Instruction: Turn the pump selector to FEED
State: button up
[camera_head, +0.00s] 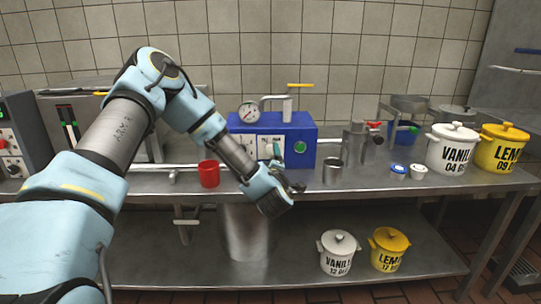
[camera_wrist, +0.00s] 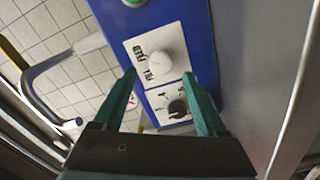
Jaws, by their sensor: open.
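The blue pump box (camera_head: 303,133) stands on the steel counter, with white panels and a green button (camera_head: 300,147) on its front. In the wrist view a white knob (camera_wrist: 158,62) sits on a white plate with lettering at its left, seen tilted; one word looks like FEED. I cannot tell which word the knob points to. A darker knob (camera_wrist: 178,106) is on the plate below. My gripper (camera_wrist: 159,75) is open and empty, its two green fingers either side of the knob area. I cannot tell whether they touch it. In the head view my gripper (camera_head: 277,152) is in front of the box.
A red cup (camera_head: 209,173) stands left of my gripper and a steel cup (camera_head: 333,171) right of it. A gauge (camera_head: 249,111) and a pipe with a yellow handle (camera_head: 299,86) rise above the box. Labelled white and yellow pots (camera_head: 452,150) stand at the right.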

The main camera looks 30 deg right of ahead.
jog(key=v, duration=0.6)
jog(key=shift+s+b, duration=0.35)
jog(key=shift+b, duration=0.1)
jog(key=shift+a, duration=0.15)
jog(key=shift+w+a+r+m+g+h+p, duration=0.15)
jog(key=shift+w+r+m+g+h+p, duration=0.2)
jog(key=shift+w+m, duration=0.25)
jog(key=w+a+r+m+g+y+p, duration=0.1)
jog(key=a+m+g+y+p, duration=0.2)
jog(key=a, duration=0.6)
jog(key=w+a+r+m+g+y+p, duration=0.1)
jog(key=w+a+r+m+g+p, duration=0.1)
jog(key=a+m+g, duration=0.5)
jog(key=s+a+r+g+y+p, duration=0.1)
jog(key=s+a, duration=0.3)
jog(key=a, duration=0.4)
jog(key=s+a+r+n+g+y+p, duration=0.1)
jog(key=s+a+r, duration=0.2)
jog(key=s+a, duration=0.2)
jog(key=s+a+r+n+g+y+p, duration=0.1)
jog(key=s+a, duration=0.4)
jog(key=a, duration=0.5)
notch_tip(320, 180, up, 2)
jog(key=shift+a+g+y, duration=0.3)
jog(key=shift+g+y, duration=0.25)
